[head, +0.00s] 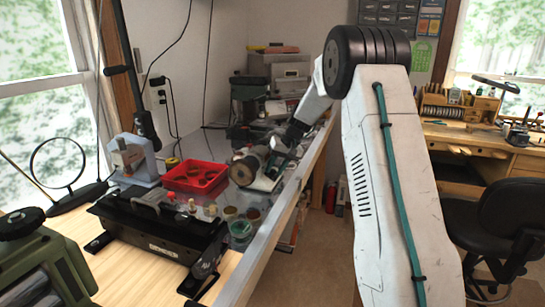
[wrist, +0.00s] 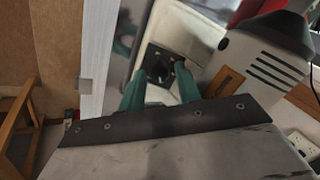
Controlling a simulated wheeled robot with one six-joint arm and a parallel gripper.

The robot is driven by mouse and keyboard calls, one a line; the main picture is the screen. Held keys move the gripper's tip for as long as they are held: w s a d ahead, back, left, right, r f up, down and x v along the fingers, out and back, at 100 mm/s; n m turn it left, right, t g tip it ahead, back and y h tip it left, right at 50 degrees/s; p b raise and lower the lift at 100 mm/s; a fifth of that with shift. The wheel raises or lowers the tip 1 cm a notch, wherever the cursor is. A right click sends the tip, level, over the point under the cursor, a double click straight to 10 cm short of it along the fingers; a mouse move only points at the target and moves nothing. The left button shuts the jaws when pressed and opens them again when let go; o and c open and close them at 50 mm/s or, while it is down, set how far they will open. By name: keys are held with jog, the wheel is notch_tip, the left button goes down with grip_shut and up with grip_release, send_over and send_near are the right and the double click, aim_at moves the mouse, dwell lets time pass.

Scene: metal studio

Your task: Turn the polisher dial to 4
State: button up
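The polisher (head: 246,168), with brownish wheels, stands on the bench beyond the black machine in the head view. Its pale body (wrist: 265,62) fills the upper right of the wrist view. The dark dial (wrist: 160,66) sits on a dark plate on the polisher's light base. My gripper (wrist: 160,82) is open, with one teal finger on each side of the dial as seen from the wrist. I cannot tell whether either finger touches it. The dial's numbers and pointer are too small and dark to read. In the head view my arm reaches down to the polisher and the dial is hidden.
A red tray (head: 196,180) stands left of the polisher, with small jars (head: 241,231) in front. A black machine (head: 160,228) fills the near bench. The bench's pale front edge (head: 262,252) runs close beside my arm. Open floor and a black chair (head: 511,222) lie right.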

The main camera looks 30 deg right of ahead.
jog(key=n, duration=0.5)
jog(key=shift+a+f+n+h, duration=0.15)
jog(key=shift+a+n+h, duration=0.15)
jog(key=shift+a, duration=0.05)
jog(key=n, duration=0.3)
jog(key=shift+s+d+n, duration=0.1)
jog(key=shift+d+n, duration=0.1)
jog(key=shift+n, duration=0.2)
jog(key=n, duration=0.3)
jog(key=shift+n+t+h, duration=0.3)
jog(key=shift+t+h, duration=0.1)
jog(key=v, duration=0.8)
jog(key=s+a+r+m+g, duration=0.1)
jog(key=s+a+r, duration=0.3)
jog(key=s+a, duration=0.4)
jog(key=s+a+r+m, duration=0.2)
jog(key=s+a+r, duration=0.3)
jog(key=s+a, duration=0.3)
jog(key=shift+s+m+g+h, duration=0.3)
jog(key=shift+s+m+g, duration=0.1)
jog(key=shift+s, duration=0.8)
jog(key=shift+a, duration=0.1)
